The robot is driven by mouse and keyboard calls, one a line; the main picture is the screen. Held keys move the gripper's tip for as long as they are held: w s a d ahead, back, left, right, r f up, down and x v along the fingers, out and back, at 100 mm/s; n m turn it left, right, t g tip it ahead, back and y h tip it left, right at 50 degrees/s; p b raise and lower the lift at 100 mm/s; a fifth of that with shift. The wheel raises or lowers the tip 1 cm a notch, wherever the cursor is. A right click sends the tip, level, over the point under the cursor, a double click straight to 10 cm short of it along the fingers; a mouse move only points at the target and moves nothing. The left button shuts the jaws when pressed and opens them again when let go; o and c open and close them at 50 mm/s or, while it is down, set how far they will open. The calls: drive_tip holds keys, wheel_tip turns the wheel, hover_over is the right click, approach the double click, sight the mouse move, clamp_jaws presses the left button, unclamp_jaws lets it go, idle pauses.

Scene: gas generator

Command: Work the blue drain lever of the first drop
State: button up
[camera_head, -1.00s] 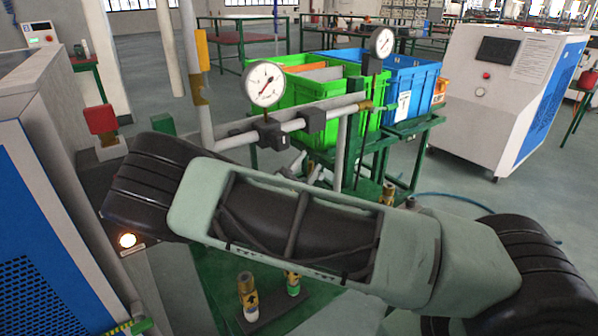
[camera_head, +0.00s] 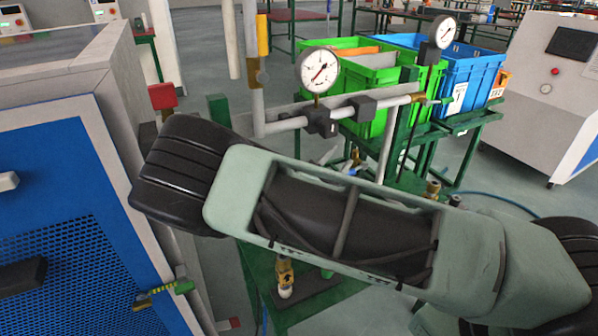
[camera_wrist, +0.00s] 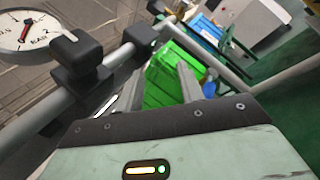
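A small blue part (camera_head: 353,171), possibly the drain lever, shows by a brass fitting under the pipe in the head view; it is too small to be sure. The pipe (camera_head: 290,123) carries a round gauge (camera_head: 319,69) and a dark valve block (camera_head: 321,122). My arm covers much of what lies below the pipe. In the wrist view my gripper (camera_wrist: 160,85) reaches in beneath the pipe (camera_wrist: 105,82). Its two pale fingers appear apart, with nothing seen between them.
Green crates (camera_head: 375,105) and a blue crate (camera_head: 455,85) stand on a green stand behind the pipe. A blue-fronted cabinet (camera_head: 60,200) is close on the left. A white machine (camera_head: 545,80) stands at the right, with open floor before it.

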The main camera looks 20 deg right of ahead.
drive_tip(key=s+a+r+p, duration=0.1)
drive_tip(key=s+a, duration=0.1)
drive_tip(key=a, duration=0.4)
drive_tip(key=s+a+r+p, duration=0.2)
drive_tip(key=a, duration=0.4)
drive_tip(key=shift+s+a, duration=0.2)
drive_tip(key=shift+s, duration=0.15)
idle(0.6)
drive_tip(key=shift+p, duration=0.45)
drive_tip(key=shift+d, duration=0.1)
